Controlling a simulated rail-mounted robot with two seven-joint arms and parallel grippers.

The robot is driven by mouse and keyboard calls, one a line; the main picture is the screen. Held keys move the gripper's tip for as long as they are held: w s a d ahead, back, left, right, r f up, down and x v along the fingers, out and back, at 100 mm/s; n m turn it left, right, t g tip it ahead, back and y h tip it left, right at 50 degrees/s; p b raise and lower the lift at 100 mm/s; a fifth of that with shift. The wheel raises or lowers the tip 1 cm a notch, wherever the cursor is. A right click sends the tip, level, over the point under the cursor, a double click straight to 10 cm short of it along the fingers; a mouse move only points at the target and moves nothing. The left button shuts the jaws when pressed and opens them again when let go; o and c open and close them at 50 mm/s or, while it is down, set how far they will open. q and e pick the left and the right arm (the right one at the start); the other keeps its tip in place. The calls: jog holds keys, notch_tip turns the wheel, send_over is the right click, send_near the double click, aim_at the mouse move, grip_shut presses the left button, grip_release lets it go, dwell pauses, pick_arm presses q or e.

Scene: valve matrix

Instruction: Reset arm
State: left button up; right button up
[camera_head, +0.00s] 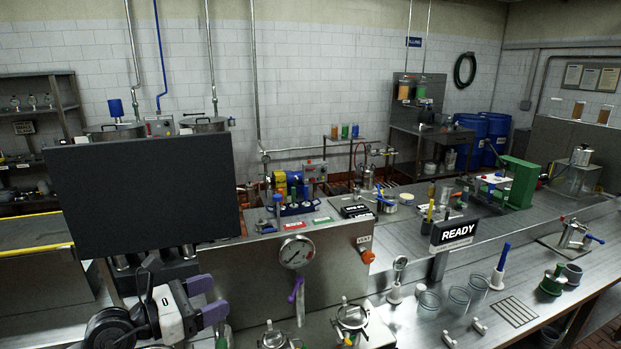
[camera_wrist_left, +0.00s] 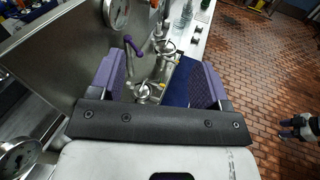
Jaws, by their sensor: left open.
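My left gripper (camera_head: 208,299) is at the lower left of the head view, in front of the steel cabinet with the gauge. It is open, and no object shows between its fingers in the head view. In the left wrist view its two purple padded fingers (camera_wrist_left: 158,82) stand wide apart. My right gripper does not show in the head view.
A READY sign (camera_head: 454,234), an orange knob (camera_head: 367,256) and clear glass beakers (camera_head: 459,300) are further right. A dark panel (camera_head: 143,194) stands behind the left arm. Brick floor (camera_wrist_left: 262,75) shows in the wrist view.

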pick_arm(q)
jog(key=s+a+r+n+t+y, duration=0.2)
jog(key=a+r+n+t+y, duration=0.2)
jog(key=r+n+t+y, duration=0.7)
jog(key=s+a+r+n+t+y, duration=0.25)
jog(key=r+n+t, duration=0.35)
jog(key=n, duration=1.1)
jog(key=s+d+f+n+g, duration=0.1)
jog(key=s+f+n+g, duration=0.35)
jog(key=f, duration=0.55)
jog(key=s+f+n+g, duration=0.3)
jog(key=f+n+g, duration=0.25)
jog(key=f, duration=0.35)
jog(key=s+d+f+n+g, duration=0.1)
jog(key=s+f+n+g, duration=0.4)
jog(key=f, duration=0.5)
jog(key=s+d+f+n+g, duration=0.2)
jog(key=s+f+g, duration=0.7)
jog(key=s+f, duration=1.4)
notch_tip(320, 180, up, 31)
jog(key=p, duration=3)
jog(key=shift+s+f+p, duration=0.15)
jog(key=shift+s+p, duration=0.2)
jog(key=shift+s, duration=0.05)
